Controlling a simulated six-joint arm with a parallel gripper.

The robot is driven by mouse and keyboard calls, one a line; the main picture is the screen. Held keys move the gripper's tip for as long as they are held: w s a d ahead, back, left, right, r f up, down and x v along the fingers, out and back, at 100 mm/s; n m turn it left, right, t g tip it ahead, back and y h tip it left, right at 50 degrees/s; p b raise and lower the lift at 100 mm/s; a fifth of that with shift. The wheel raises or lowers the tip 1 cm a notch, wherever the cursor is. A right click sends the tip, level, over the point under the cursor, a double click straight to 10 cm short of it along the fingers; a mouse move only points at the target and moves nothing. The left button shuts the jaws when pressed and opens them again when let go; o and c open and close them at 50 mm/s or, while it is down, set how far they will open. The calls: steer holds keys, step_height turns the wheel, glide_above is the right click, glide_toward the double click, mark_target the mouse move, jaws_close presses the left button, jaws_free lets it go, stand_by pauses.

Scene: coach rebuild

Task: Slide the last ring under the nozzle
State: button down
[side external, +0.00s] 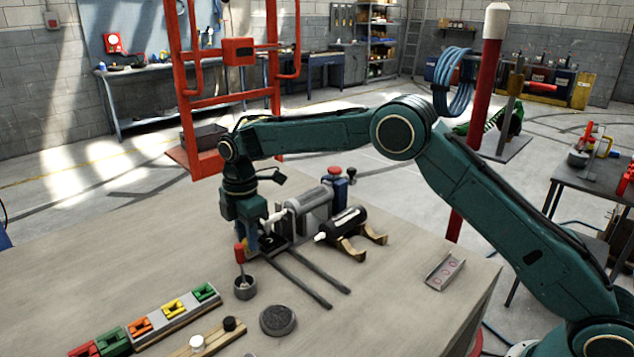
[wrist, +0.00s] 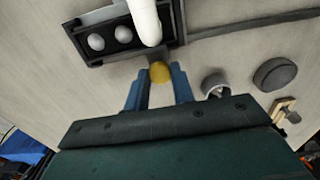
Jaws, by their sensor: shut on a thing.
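A white nozzle (side external: 276,216) sticks out from a grey cylinder machine (side external: 312,207); it also shows in the wrist view (wrist: 146,22), at the top middle. My gripper (side external: 247,246) is low over the table just in front of the nozzle. In the wrist view its blue fingers (wrist: 159,84) are shut on a small yellow round piece (wrist: 160,71), just below the nozzle tip in the picture. I cannot tell whether this piece is a ring. A dark tray (wrist: 82,51) beside the nozzle bears two pale round pieces (wrist: 97,42). Any gap between yellow piece and tray is unclear.
A small grey cup (side external: 245,288) with a red-handled tool stands close to my gripper. A dark disc (side external: 278,320), two dark rails (side external: 300,283) and a row of coloured blocks (side external: 172,307) lie nearby. A black cylinder on wooden cradles (side external: 345,225) stands right.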

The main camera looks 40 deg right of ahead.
steer(key=shift+r, duration=0.1)
steer(key=c, duration=1.2)
jaws_free()
steer(key=shift+o, duration=0.2)
steer(key=shift+r, duration=0.1)
step_height(320, 180, up, 14)
steer(key=shift+f, duration=0.25)
